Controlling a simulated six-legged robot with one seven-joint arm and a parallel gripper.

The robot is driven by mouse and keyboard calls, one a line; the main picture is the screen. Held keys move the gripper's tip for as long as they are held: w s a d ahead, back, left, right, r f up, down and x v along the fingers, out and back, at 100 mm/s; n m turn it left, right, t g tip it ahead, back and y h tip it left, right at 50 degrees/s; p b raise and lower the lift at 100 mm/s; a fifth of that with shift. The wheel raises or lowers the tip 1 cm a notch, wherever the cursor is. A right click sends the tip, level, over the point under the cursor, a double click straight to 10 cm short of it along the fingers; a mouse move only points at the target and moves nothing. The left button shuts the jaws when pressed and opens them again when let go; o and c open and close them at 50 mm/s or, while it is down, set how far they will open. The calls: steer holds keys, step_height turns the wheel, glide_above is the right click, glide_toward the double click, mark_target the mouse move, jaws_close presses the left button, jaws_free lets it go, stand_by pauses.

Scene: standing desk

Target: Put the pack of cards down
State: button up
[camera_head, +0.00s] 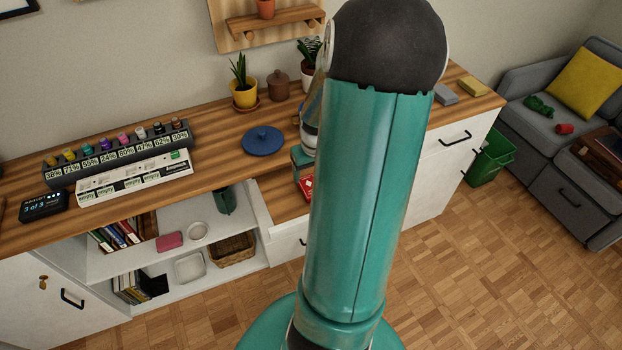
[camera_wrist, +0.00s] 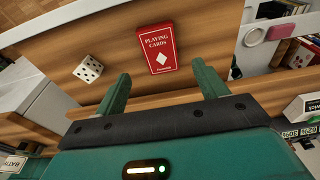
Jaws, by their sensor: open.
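The red pack of playing cards (camera_wrist: 157,48) lies flat on a wooden surface in the wrist view, its printed face up. In the head view a red corner of the pack (camera_head: 306,186) shows beside my arm, on a lower wooden surface (camera_head: 277,197) at the front of the desk. My gripper (camera_wrist: 161,71) is open, with one finger on each side below the pack in the picture. The pack looks apart from both fingers, and nothing is between them. In the head view my arm hides most of the gripper.
A white die (camera_wrist: 88,68) lies left of the pack in the wrist view. On the desk top are a blue round lid (camera_head: 262,141), a yellow plant pot (camera_head: 245,94) and a rack of labelled colour bottles (camera_head: 118,160). Open shelves (camera_head: 160,262) are at lower left.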

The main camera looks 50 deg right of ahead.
steer(key=r, duration=0.5)
steer(key=shift+s+a, duration=0.2)
steer(key=shift+s, duration=0.15)
steer(key=shift+w+a, duration=0.1)
steer(key=w+a+r+n+t+h, duration=0.1)
steer(key=w+a+r+n, duration=0.15)
steer(key=a+r, duration=0.5)
steer(key=w+a+r+n, duration=0.1)
steer(key=w+a+r, duration=0.3)
steer(key=a, duration=0.7)
steer(key=s+a+r+n+t+y, duration=0.1)
steer(key=s+a+r, duration=0.2)
steer(key=a, duration=0.5)
steer(key=s+a+r+n+t+y, duration=0.1)
steer(key=s+a+r, duration=0.3)
steer(key=a, duration=0.4)
steer(key=shift+s+r+n+t, duration=0.15)
steer(key=shift+r+n+t, duration=0.15)
steer(key=shift+t, duration=0.2)
